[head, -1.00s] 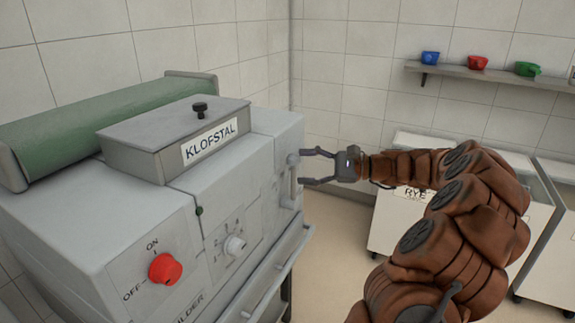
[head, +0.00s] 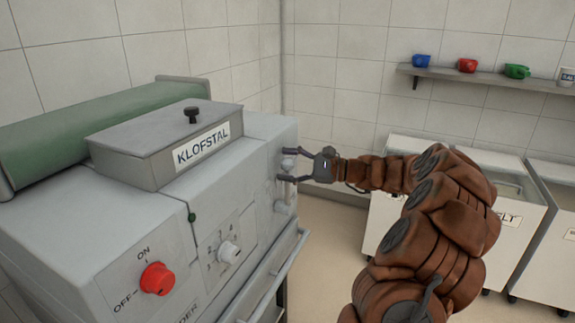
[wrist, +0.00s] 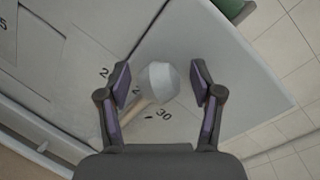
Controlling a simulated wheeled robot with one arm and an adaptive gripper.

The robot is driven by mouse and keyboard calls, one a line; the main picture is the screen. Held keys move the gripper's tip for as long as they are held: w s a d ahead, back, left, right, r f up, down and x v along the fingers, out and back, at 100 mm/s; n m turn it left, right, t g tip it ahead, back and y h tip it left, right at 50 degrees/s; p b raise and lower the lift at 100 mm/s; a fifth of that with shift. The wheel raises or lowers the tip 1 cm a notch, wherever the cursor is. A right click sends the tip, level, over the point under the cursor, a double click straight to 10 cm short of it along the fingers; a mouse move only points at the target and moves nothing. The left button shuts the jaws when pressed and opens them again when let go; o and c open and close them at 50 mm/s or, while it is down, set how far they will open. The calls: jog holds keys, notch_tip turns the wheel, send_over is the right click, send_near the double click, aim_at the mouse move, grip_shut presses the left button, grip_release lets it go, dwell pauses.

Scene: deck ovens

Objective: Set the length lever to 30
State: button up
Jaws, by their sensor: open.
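The length lever (wrist: 159,83) shows in the wrist view as a pale rounded knob on a short arm that runs down and left. A printed 30 (wrist: 164,114) and its dark tick lie just below the knob; a number starting with 2 (wrist: 104,72) is partly covered at the left. My gripper (head: 284,165) is open at the right side of the grey machine. Its two fingers stand on either side of the knob, with visible gaps. In the head view my fingers partly hide the lever.
The machine's front has a red on/off knob (head: 157,279) and a white dial (head: 229,252). A grey rail (head: 275,277) runs along its lower front. White bins (head: 400,225) stand behind my arm, and a shelf with bowls (head: 467,66) is on the wall.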

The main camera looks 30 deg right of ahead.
grip_shut()
dwell(0.7)
